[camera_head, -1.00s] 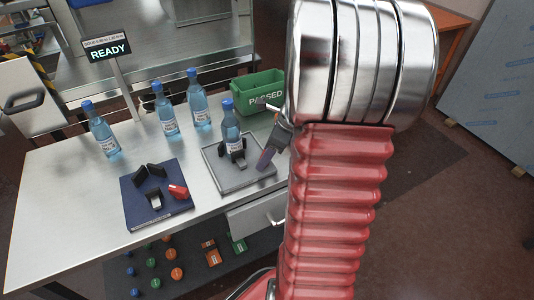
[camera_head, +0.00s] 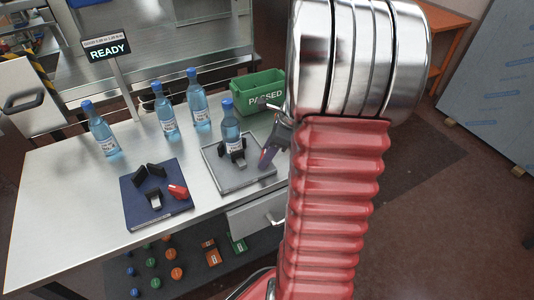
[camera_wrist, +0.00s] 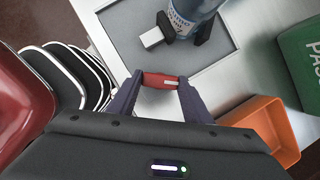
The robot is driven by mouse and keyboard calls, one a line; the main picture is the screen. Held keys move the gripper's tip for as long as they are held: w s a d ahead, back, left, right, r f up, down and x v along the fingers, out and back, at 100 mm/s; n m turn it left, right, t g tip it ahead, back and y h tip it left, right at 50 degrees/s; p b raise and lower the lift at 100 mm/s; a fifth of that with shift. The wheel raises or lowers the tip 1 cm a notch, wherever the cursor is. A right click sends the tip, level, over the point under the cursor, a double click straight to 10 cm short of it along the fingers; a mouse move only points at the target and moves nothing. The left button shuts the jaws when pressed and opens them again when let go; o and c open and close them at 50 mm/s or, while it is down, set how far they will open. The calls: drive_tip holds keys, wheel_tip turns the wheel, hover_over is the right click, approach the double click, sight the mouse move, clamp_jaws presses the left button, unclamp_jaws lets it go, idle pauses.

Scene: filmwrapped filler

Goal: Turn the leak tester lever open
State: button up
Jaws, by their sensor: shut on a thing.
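My gripper (camera_wrist: 161,88) is shut on a red handle (camera_wrist: 158,79) with a pale stripe, held crosswise between its dark fingers. It looks like the lever; its mounting is hidden. In the head view my gripper (camera_head: 268,154) is at the right side of the grey tray (camera_head: 265,181), partly behind my arm. A blue bottle (camera_head: 230,127) stands upright in black clamps on this tray; its lower part also shows in the wrist view (camera_wrist: 195,12). A blue plate (camera_head: 135,219) to the left bears black blocks and another red lever (camera_head: 177,191), apart from my gripper.
Several blue bottles (camera_head: 166,115) stand on the metal table (camera_head: 40,235) at the back left. A READY sign (camera_head: 106,50) rises behind them. A green PASSED bin (camera_head: 258,88) is behind the tray. An orange container (camera_wrist: 280,125) shows at the right in the wrist view.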

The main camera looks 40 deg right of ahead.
drive_tip(key=n+g+y, duration=0.1)
drive_tip(key=n, duration=0.3)
drive_tip(key=shift+w+d, duration=0.1)
drive_tip(key=shift+w, duration=0.05)
drive_tip(key=n+g, duration=0.1)
drive_tip(key=n, duration=0.3)
drive_tip(key=shift+w+n+g+y, duration=0.15)
drive_tip(key=shift+n+g+y, duration=0.25)
drive_tip(key=n+g, duration=0.1)
drive_tip(key=n, duration=0.2)
drive_tip(key=shift+w+n, duration=0.1)
drive_tip(key=shift+n, duration=0.2)
drive_tip(key=n+g, duration=0.1)
drive_tip(key=n, duration=0.3)
drive_tip(key=shift+w+g+h, duration=0.1)
drive_tip(key=shift+g+h, duration=0.2)
drive_tip(key=shift+g, duration=0.1)
drive_tip(key=o, duration=1.1)
drive_tip(key=shift+c, duration=0.2)
